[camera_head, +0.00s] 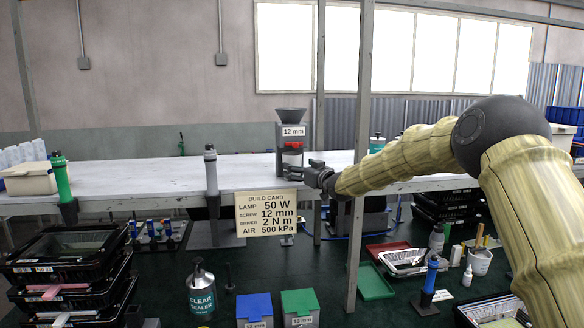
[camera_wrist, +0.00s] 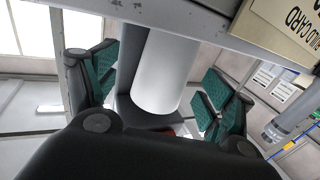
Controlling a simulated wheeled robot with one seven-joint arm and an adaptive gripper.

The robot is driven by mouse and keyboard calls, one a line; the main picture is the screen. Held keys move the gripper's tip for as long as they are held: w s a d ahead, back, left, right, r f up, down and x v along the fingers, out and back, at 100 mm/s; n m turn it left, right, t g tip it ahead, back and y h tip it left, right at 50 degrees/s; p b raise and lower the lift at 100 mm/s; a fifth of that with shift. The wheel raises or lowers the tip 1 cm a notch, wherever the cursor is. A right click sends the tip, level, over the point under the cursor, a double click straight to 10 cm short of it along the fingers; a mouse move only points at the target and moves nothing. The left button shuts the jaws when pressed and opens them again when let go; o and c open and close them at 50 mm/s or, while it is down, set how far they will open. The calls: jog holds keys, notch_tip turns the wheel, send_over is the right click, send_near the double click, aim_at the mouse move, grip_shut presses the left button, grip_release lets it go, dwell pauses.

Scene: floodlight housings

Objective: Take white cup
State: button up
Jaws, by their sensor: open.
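The white cup (camera_head: 292,158) stands upright in the 12 mm dispenser (camera_head: 291,131) on the long bench, under a red part. In the wrist view the white cup (camera_wrist: 170,72) is a smooth pale cylinder lying between the two finger pads. My gripper (camera_head: 308,174) is at the dispenser's front right in the head view. In the wrist view my gripper (camera_wrist: 158,85) is open, with a green-padded finger on each side of the cup. Gaps show between pads and cup. The dark palm hides the near part of the view.
A build card (camera_head: 266,214) hangs at the bench's front edge, left of my gripper. A grey post (camera_head: 360,150) stands right of the dispenser near my arm. The bench top (camera_head: 130,175) is mostly clear there.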

aim_at(294, 165)
jog(key=shift+w+a+r+p, duration=0.1)
jog(key=shift+a+r+p, duration=0.45)
jog(key=shift+a+r, duration=0.15)
jog(key=shift+w+a+f, duration=0.15)
jog(key=shift+w+f, duration=0.15)
jog(key=shift+w, duration=0.3)
jog(key=shift+w+a+f, duration=0.15)
jog(key=shift+w+f, duration=0.1)
jog(key=shift+w, duration=0.3)
jog(key=shift+s+r, duration=0.3)
jog(key=shift+s, duration=0.1)
jog(key=c, duration=0.4)
jog(key=shift+w+f, duration=0.2)
jog(key=shift+w, duration=0.05)
jog(key=c, duration=0.5)
jog(key=shift+s+r, duration=0.15)
jog(key=shift+c, duration=0.6)
